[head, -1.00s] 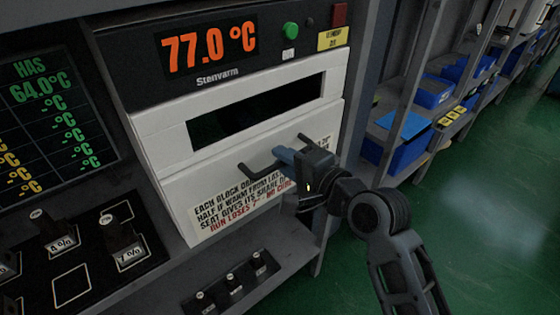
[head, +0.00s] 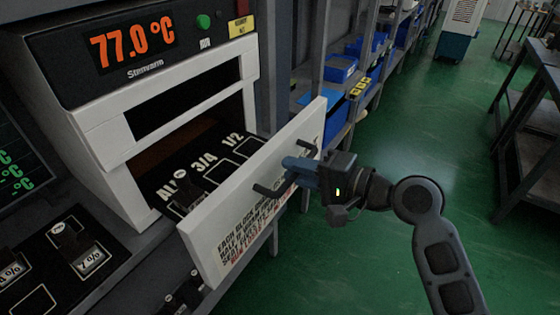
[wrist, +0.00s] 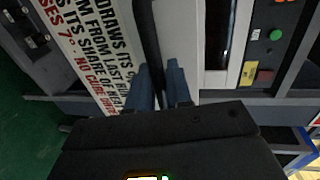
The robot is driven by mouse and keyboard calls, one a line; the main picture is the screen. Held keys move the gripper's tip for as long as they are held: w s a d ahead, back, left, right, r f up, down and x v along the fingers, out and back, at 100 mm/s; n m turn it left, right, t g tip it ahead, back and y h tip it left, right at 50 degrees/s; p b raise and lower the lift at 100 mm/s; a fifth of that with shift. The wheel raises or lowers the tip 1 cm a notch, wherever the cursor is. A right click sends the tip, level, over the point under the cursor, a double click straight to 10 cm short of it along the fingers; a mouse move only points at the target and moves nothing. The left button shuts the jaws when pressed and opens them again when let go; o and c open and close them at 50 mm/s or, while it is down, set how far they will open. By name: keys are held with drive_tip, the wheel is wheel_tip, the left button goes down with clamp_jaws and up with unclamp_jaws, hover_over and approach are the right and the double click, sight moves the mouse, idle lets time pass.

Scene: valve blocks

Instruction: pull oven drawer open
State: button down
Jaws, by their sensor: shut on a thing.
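The oven (head: 75,110) stands at the left in the head view, with an orange 77.0 °C display. Its white-fronted drawer (head: 215,235) is pulled out, showing a black tray (head: 185,160) marked "ALL", "3/4" and "1/2". A block (head: 183,192) sits at the "ALL" end. The dark bar handle (head: 268,190) crosses the drawer front. My gripper (head: 295,166) is shut on the handle, its blue fingers on either side of the bar. In the wrist view the fingers (wrist: 160,85) close around the handle (wrist: 149,40). Part of the drawer's printed text is hidden behind my gripper.
Blocks (head: 75,243) sit on a black board at the lower left. Shelves with blue bins (head: 340,68) stand behind the drawer. The green floor (head: 460,130) is open to the right, with a dark bench (head: 535,120) at the far right.

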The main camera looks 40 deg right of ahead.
drive_tip(key=shift+s+d, duration=0.15)
drive_tip(key=shift+s, duration=0.2)
drive_tip(key=c, duration=1.2)
unclamp_jaws()
drive_tip(key=b+v, duration=0.1)
drive_tip(key=v, duration=0.6)
drive_tip(key=shift+s+d, duration=0.15)
drive_tip(key=shift+s, duration=0.2)
